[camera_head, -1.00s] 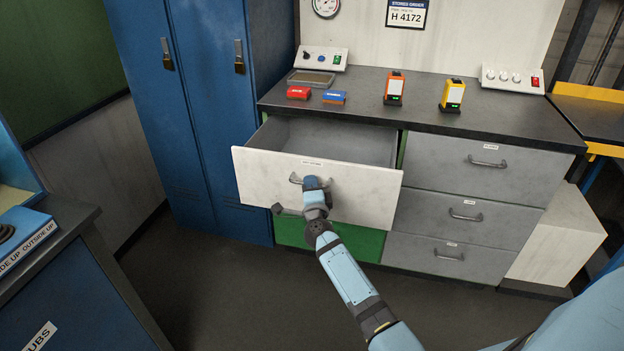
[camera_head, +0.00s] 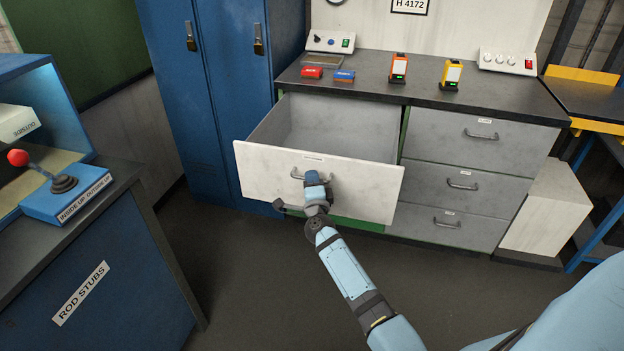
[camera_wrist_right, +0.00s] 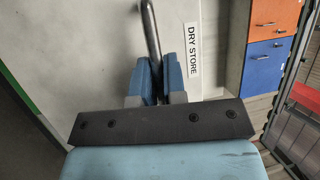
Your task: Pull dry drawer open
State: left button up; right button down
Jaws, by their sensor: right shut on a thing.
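The dry drawer (camera_head: 262,178) has a pale front and stands well out from the counter cabinet, its grey inside open to view and looking empty. Its label reads "DRY STORE" in the right wrist view (camera_wrist_right: 193,50). My right gripper (camera_head: 312,180) is at the middle of the drawer front, shut on the drawer's bar handle (camera_head: 296,176). In the right wrist view the blue fingers (camera_wrist_right: 159,78) clasp the metal handle (camera_wrist_right: 151,40) from both sides. Part of the handle is hidden by the fingers. My left gripper is not in view.
Grey drawers (camera_head: 462,142) beside it are closed. Blue lockers (camera_head: 215,90) stand to the left. A blue bench (camera_head: 110,270) with a red-knobbed lever (camera_head: 40,172) is at the left front. Open floor (camera_head: 250,290) lies before the drawer.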

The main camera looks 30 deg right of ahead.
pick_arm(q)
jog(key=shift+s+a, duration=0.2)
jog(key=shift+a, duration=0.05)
pick_arm(e)
jog(key=shift+s+a, duration=0.15)
jog(key=shift+a, duration=0.15)
jog(key=c, duration=1.2)
grip_release()
jog(key=shift+s, duration=0.1)
